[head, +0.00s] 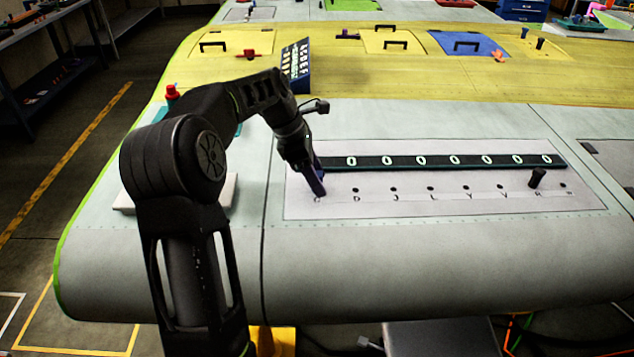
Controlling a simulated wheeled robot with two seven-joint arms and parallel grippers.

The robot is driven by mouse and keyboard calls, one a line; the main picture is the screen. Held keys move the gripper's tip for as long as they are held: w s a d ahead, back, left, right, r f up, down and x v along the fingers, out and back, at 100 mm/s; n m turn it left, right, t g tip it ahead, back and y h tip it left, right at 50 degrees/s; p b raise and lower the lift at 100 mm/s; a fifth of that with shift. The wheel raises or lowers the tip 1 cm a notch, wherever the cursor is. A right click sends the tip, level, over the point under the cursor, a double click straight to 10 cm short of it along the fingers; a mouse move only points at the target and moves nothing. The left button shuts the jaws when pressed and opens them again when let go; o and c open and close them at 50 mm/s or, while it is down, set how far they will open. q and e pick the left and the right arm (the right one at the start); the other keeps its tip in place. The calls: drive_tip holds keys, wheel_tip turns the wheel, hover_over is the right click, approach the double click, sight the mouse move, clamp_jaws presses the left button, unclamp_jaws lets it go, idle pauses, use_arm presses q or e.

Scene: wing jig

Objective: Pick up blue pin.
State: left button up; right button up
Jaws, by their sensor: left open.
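My left gripper (316,184) is open and points down at the left end of the pale panel (440,207), over the first hole of its lettered row. A dark blue-purple shape (318,163) shows right at the fingers. It may be the blue pin, but the fingers cover most of it, and I cannot tell whether they touch it. A dark pin (537,178) stands upright near the right end of the same row. My right gripper is not in view.
A black strip with several white rings (455,161) lies behind the holes. A red knob (172,92) and a tilted lettered board (297,68) stand farther back. Yellow and blue hatches (467,44) with handles lie beyond. The panel's middle holes look empty.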

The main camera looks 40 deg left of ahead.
use_arm(q)
clamp_jaws()
idle(0.5)
